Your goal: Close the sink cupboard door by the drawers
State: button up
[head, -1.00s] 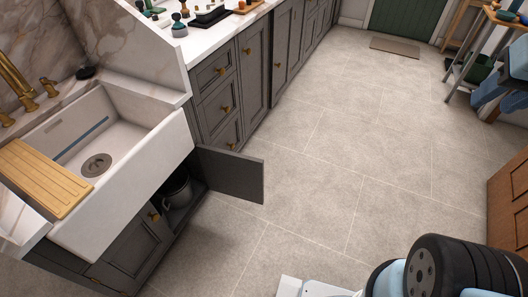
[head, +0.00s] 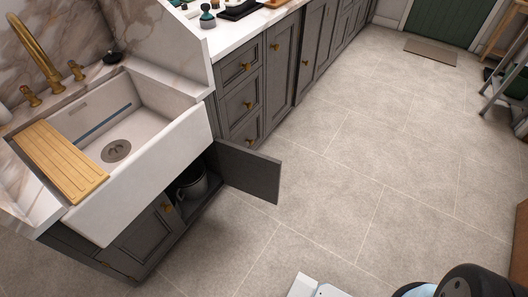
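The sink cupboard door by the drawers (head: 248,170) is a dark grey panel. It stands open, swung out from the cupboard under the white sink (head: 145,190). Its hinge side is next to the drawers (head: 240,100). A dark metal pot or bucket (head: 192,184) shows inside the open cupboard. The other sink cupboard door (head: 150,238), with a brass knob, is shut. My gripper is not in view; only parts of my own body show at the bottom right, well apart from the open door.
The tiled floor (head: 340,190) in front of the open door is clear. A wooden drainboard (head: 60,160) lies across the sink. A brown wooden piece (head: 520,250) stands at the right edge. A mat (head: 431,52) lies before the green door (head: 450,18).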

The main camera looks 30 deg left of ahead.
aim_at(249, 170)
jog(key=i, duration=4.15)
jog(key=u, duration=2.1)
jog(key=i, duration=0.15)
jog(key=u, duration=2.2)
